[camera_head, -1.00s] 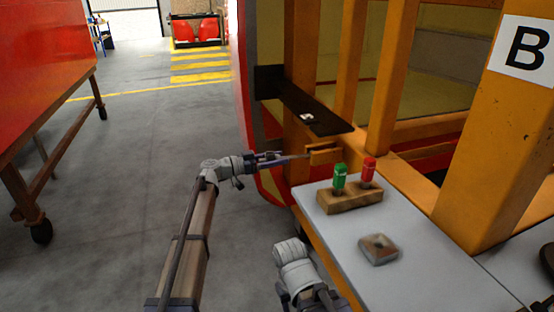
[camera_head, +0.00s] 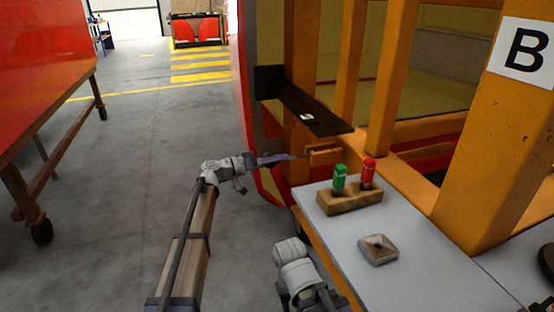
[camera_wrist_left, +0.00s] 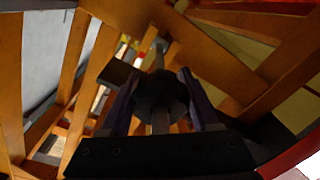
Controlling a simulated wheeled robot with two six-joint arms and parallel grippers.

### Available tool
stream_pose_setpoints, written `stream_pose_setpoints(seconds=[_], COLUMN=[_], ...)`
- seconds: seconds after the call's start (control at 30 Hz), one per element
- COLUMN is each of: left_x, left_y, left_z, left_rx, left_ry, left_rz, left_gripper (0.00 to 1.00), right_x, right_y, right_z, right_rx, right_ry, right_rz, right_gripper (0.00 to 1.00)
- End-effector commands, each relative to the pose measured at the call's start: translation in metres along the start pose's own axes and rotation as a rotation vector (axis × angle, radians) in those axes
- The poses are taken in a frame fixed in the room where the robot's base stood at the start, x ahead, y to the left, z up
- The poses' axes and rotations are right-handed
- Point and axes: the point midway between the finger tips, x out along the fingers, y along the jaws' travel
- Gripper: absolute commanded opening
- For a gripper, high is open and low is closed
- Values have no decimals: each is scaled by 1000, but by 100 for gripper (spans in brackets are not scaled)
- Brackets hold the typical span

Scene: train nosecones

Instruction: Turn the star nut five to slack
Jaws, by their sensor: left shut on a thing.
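The dark star nut (camera_wrist_left: 160,95) sits on a pale rod in the left wrist view, between the two purple fingers of my left gripper (camera_wrist_left: 160,98). The fingers are shut on its sides. In the head view my left gripper (camera_head: 283,158) reaches right to a small orange bracket (camera_head: 325,153) on the orange frame, below a black plate (camera_head: 305,108). The nut is too small to make out there. My right gripper is not in view.
A grey table (camera_head: 420,265) holds a wooden block (camera_head: 350,202) with a green and a red handle, and a small square piece (camera_head: 378,249). An orange post (camera_head: 490,150) carries a letter B sign (camera_head: 525,48). Floor at left is clear up to a red-sided stand (camera_head: 45,50).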

Motion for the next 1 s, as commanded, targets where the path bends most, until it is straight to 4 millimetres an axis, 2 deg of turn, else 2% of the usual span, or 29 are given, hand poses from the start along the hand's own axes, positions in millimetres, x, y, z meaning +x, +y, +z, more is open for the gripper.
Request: stream_pose_setpoints(seconds=[0.6, 1.0], left_x=[0, 0], left_y=[-1, -1], left_z=[0, 0], left_rx=[-572, -838], left_ry=[0, 0], left_rz=[-51, -75], left_gripper=[8, 8], right_x=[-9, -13], right_y=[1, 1], right_z=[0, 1], right_rx=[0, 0], right_ry=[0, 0], right_rz=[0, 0], right_gripper=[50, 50])
